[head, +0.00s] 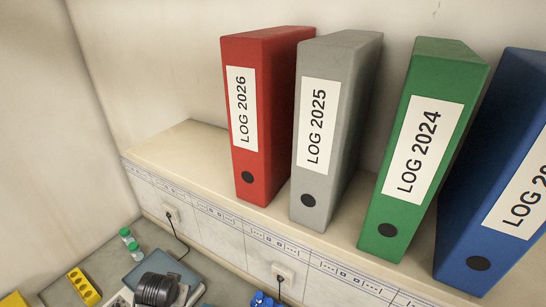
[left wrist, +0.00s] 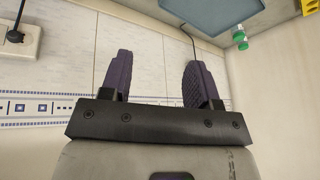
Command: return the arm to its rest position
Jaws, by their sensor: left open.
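My left gripper (left wrist: 160,68) shows in the left wrist view, with its two dark purple ribbed fingers spread apart and nothing between them. Behind the fingers is the pale tiled wall (left wrist: 145,62), and they appear clear of any object. The head view looks at the shelf and back wall, and no gripper can be made out there. My right gripper is in neither view.
Red (head: 262,110), grey (head: 335,125), green (head: 425,145) and blue (head: 505,170) binders stand upright on a ledge (head: 165,150). Below are green-capped vials (head: 130,242), a yellow rack (head: 82,287), a dark ribbed object (head: 158,290) and a wall socket (head: 283,276).

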